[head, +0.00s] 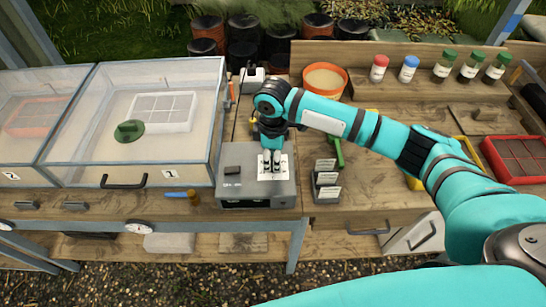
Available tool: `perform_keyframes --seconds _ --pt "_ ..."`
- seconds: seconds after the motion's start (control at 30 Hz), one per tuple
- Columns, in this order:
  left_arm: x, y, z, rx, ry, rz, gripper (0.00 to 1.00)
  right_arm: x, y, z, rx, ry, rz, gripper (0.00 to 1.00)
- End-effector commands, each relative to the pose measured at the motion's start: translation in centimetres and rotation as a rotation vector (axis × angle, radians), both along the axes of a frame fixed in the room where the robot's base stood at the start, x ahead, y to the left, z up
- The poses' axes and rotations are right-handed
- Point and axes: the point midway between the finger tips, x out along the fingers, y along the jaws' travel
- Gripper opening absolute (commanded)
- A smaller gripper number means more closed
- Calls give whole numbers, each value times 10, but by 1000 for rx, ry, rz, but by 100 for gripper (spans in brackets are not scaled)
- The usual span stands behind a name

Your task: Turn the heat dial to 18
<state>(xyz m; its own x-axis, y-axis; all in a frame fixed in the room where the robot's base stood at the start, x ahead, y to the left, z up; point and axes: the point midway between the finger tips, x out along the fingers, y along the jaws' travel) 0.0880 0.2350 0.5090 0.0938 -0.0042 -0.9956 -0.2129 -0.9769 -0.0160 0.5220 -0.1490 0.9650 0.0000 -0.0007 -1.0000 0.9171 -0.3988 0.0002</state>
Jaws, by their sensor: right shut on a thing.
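The grey heat control box (228,196) sits near the front edge of the bench, with a white dial plate (283,170) on its top and a small dark switch to the left of it. My right gripper (271,168) points down over the plate and is shut on the heat dial, which its fingers and wrist mostly hide. The dial's pointer and the numbers are too small and too covered to read. My left gripper does not show in the head view.
A clear propagator box (190,120) with a front handle stands left of the grey box. Dark label holders (327,190) stand close on its right. A blue-handled tool (177,194) lies at front left. A red tray (520,160) and several bottles are at the right.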

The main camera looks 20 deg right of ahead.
Motion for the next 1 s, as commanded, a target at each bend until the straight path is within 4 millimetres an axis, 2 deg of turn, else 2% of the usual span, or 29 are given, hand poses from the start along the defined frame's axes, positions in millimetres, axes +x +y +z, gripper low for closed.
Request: perform_keyframes --seconds 0.03,0.1,0.27,0.43,0.63,0.97,1.0 --pt "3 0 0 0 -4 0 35 0 0 0 0 0 0 7" --pt "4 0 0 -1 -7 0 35 0 0 0 0 0 0 0" --pt "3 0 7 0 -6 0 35 0 0 3 0 1 41 0" --pt "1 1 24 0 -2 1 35 0 1 5 2 4 222 0" --pt "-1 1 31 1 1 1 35 0 0 2 1 2 394 0" --pt "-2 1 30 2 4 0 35 0 0 0 1 1 421 0" --pt "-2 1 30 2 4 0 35 0 0 0 1 1 420 32"
